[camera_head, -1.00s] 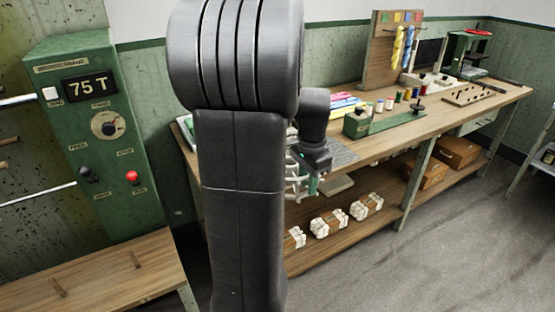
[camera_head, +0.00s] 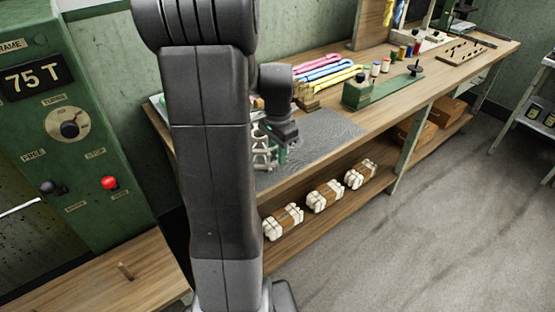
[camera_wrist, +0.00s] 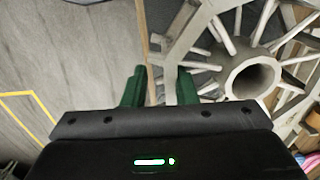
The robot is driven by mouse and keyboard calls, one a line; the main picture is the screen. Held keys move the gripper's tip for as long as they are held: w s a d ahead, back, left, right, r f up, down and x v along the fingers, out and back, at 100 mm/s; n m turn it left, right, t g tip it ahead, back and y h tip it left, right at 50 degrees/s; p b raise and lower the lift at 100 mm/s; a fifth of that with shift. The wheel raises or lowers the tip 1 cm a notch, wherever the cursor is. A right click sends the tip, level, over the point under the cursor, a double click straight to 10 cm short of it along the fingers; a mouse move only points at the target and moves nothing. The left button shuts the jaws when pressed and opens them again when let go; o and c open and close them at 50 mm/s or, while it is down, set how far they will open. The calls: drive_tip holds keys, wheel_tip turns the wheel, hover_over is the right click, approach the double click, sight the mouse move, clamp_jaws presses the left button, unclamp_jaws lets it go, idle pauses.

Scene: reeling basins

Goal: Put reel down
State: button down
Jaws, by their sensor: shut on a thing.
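The reel (camera_wrist: 245,75) shows a round hub and thin spokes there, partly cut off by the frame edge. In the head view, my gripper (camera_head: 284,146) is by the front of the workbench, with the reel (camera_head: 262,152) on its left, partly hidden by my arm. The reel appears over the grey mat (camera_head: 325,130) on the workbench (camera_head: 345,150). I cannot tell whether it touches the mat.
Coloured skeins (camera_head: 325,68) lie behind the mat. A green stand (camera_head: 357,91) is to their right. Several white-wrapped bundles (camera_head: 325,195) sit on the lower shelf. A green control box (camera_head: 75,110) stands at left. Open floor (camera_head: 400,250) lies in front.

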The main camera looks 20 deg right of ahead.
drive_tip(key=shift+f, duration=2.05)
drive_tip(key=shift+f, duration=0.1)
drive_tip(key=c, duration=1.1)
unclamp_jaws()
drive_tip(key=shift+c, duration=0.2)
wheel_tip(320, 180, up, 12)
drive_tip(key=shift+r, duration=0.1)
drive_tip(key=shift+p, duration=0.35)
